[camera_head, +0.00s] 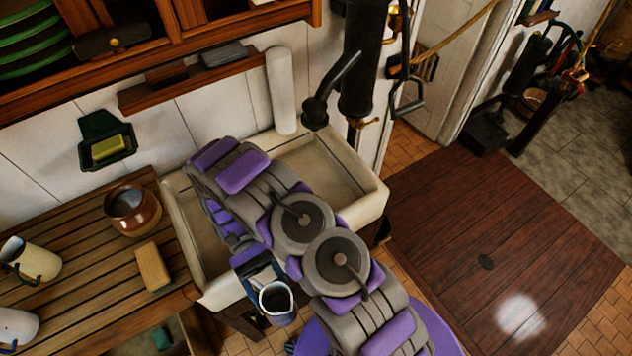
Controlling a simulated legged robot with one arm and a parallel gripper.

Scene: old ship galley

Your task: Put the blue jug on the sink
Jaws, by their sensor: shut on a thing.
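The blue jug (283,318) is in front of the near side of the sink, with its open mouth facing up toward the camera. My gripper (262,277) is shut on the jug at its upper back side; the fingers are partly hidden. The pale stone sink (362,208) is a wide rectangular basin against the tiled wall. My arm crosses over it and hides much of its middle and near rim. The visible part of the basin looks empty.
Left of the sink, a slatted wooden counter (75,245) holds a brown pot (132,211), a wooden block (153,266) and two cream jugs (30,262). A black pump spout (325,100) overhangs the sink's back. A white cylinder (281,90) stands at its back edge.

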